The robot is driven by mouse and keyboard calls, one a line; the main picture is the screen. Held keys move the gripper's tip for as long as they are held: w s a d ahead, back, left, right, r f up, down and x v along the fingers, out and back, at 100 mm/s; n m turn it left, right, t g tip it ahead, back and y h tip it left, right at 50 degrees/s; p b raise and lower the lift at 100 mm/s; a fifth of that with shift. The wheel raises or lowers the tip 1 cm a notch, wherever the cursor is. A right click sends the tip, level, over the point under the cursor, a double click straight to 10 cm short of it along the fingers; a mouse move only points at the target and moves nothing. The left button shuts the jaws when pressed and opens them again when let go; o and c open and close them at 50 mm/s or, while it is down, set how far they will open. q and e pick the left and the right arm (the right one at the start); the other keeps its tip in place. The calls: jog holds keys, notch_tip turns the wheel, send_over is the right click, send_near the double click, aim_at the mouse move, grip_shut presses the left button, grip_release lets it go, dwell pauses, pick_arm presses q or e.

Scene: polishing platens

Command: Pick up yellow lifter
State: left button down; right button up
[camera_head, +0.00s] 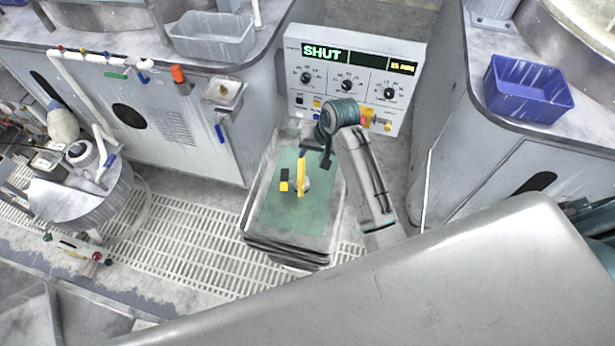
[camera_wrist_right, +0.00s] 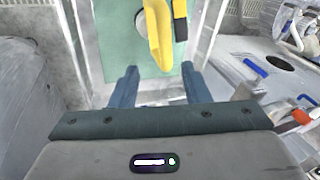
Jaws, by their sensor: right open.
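The yellow lifter (camera_head: 301,174) stands up from the green mat (camera_head: 266,208) on top of a grey stand, beside a small round pale disc. In the right wrist view the lifter (camera_wrist_right: 158,38) shows as a curved yellow piece just beyond my fingertips. A small black-and-yellow block (camera_head: 284,180) lies to its left in the head view. My right gripper (camera_head: 316,158) is beside the lifter's upper part. In the wrist view its two blue fingers (camera_wrist_right: 160,82) are apart with nothing held between them. My left gripper is not in view.
A control panel (camera_head: 348,70) reading "SHUT" stands behind the mat. A blue bin (camera_head: 528,88) sits on the right counter and a grey bin (camera_head: 212,38) on the left one. A round drum (camera_head: 75,200) with hoses stands at left. Grated floor (camera_head: 190,235) lies between.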

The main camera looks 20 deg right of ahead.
aim_at(301, 167)
jog(key=x, duration=0.3)
jog(key=shift+a+f+p, duration=0.25)
jog(key=shift+a+p, duration=0.1)
jog(key=shift+a, duration=0.05)
jog(key=shift+f, duration=0.25)
jog(key=shift+w+f+p, duration=0.1)
jog(key=shift+f+p, duration=0.15)
jog(key=shift+p, duration=0.1)
jog(key=p+x, duration=0.1)
jog(key=x, duration=0.1)
jog(key=p+x, duration=0.1)
jog(key=x, duration=0.1)
jog(key=shift+a, duration=0.4)
jog(key=shift+f, duration=0.3)
grip_shut()
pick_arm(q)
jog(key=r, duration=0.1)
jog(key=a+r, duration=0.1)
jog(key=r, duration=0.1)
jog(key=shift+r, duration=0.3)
